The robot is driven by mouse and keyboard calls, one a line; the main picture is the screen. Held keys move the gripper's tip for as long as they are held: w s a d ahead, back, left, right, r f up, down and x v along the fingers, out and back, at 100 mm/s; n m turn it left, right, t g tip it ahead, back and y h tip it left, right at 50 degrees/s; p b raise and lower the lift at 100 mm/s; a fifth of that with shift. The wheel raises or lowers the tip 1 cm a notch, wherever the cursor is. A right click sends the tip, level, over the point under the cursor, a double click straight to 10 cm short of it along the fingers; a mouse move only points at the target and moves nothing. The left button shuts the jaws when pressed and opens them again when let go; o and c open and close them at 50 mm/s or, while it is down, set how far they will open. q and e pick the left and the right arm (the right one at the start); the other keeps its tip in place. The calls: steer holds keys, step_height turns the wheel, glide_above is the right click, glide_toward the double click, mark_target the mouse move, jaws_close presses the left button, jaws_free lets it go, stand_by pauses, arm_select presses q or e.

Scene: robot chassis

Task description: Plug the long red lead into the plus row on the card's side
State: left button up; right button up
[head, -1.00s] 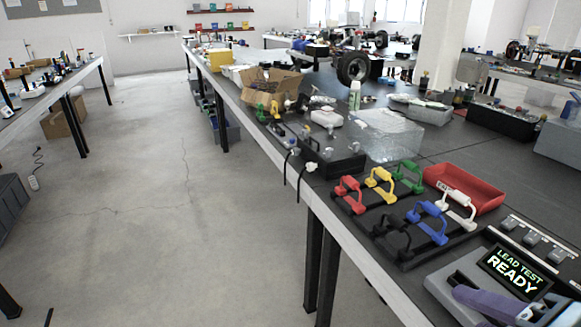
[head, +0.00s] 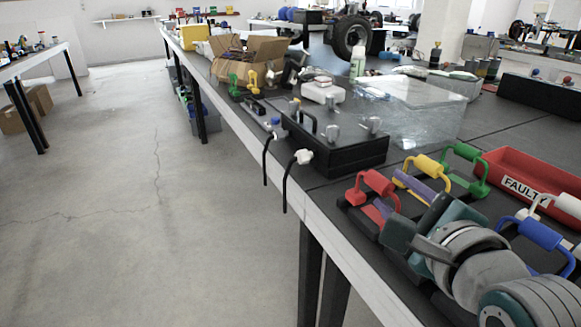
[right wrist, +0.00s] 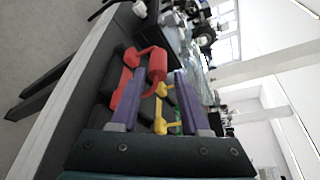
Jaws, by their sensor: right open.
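The red lead (head: 375,184) stands as a red handle-shaped piece in a black rack (head: 349,211) near the table's front edge. In the right wrist view, the red lead (right wrist: 156,62) shows between and ahead of the purple fingertips, its lower left side partly beside the left finger. My right gripper (head: 388,192) is open and empty, its purple fingers reaching in at the red and yellow leads from the lower right. I cannot tell whether a finger touches the red lead. No plus row or card can be made out. My left gripper is not in view.
Yellow (head: 430,170), green (head: 467,165), blue (head: 538,232) and white (head: 565,204) handled leads stand nearby. A red FAULTY tray (head: 522,172) lies behind. A black box (head: 336,146) with knobs and hanging black cables stands left of the rack, a clear case (head: 415,112) behind it.

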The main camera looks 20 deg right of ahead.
mark_target(376, 179)
steer(key=b+x, duration=0.2)
steer(key=x, duration=0.4)
steer(key=shift+w+f, duration=0.15)
steer(key=shift+w, duration=0.1)
steer(key=shift+c, duration=1.3)
jaws_close()
